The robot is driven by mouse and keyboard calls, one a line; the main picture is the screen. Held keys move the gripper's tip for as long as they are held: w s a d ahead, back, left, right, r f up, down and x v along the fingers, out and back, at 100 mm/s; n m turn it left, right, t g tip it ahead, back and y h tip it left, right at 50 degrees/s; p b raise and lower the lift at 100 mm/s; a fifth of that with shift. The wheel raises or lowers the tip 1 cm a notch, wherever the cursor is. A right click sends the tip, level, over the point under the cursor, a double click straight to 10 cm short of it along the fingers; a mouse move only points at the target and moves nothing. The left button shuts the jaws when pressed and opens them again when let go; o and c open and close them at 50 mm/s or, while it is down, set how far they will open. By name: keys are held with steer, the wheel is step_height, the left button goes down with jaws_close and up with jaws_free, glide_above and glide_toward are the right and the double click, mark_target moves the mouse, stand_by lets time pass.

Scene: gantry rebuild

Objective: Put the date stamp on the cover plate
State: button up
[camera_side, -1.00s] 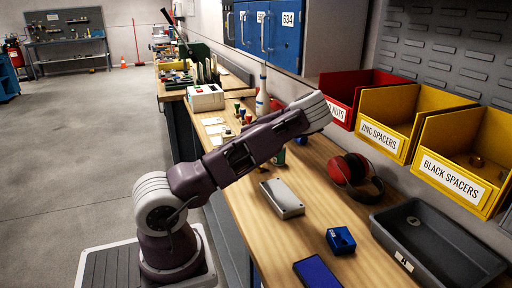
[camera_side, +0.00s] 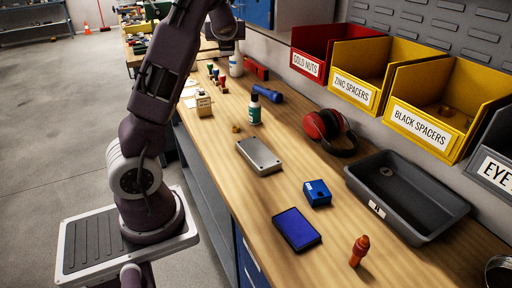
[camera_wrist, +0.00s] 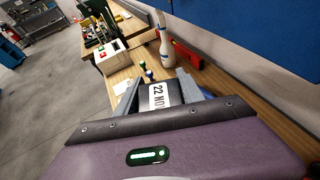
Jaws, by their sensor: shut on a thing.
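The date stamp (camera_wrist: 159,96), a dark block with a white label reading "22 NO…", is between the fingers of my gripper (camera_wrist: 159,82) in the wrist view. My gripper is shut on it. In the side view my arm rises at upper left and its end hangs over the far part of the bench, where I cannot make out the fingers or the stamp. The cover plate (camera_side: 258,156), a grey metal slab, lies flat on the bench, nearer the camera than my gripper and apart from it. Its top is bare.
A green bottle (camera_side: 254,110) and blue flashlight (camera_side: 267,93) stand or lie beyond the plate. A small blue box (camera_side: 317,193), blue pad (camera_side: 296,229), orange figure-like piece (camera_side: 359,250), red earmuffs (camera_side: 328,127) and grey tray (camera_side: 407,190) lie nearer or to the right.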

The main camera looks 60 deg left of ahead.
steer(key=w+d+f+n+g, duration=0.1)
steer(key=w+d+f, duration=0.2)
steer(key=d, duration=0.6)
step_height(320, 180, up, 4)
steer(key=n+g+y, duration=0.1)
steer(key=n+g, duration=0.3)
glide_above(263, 157)
step_height(263, 157, down, 21)
steer(key=shift+s+f, duration=0.1)
steer(key=o, duration=1.4)
steer(key=shift+o, duration=0.2)
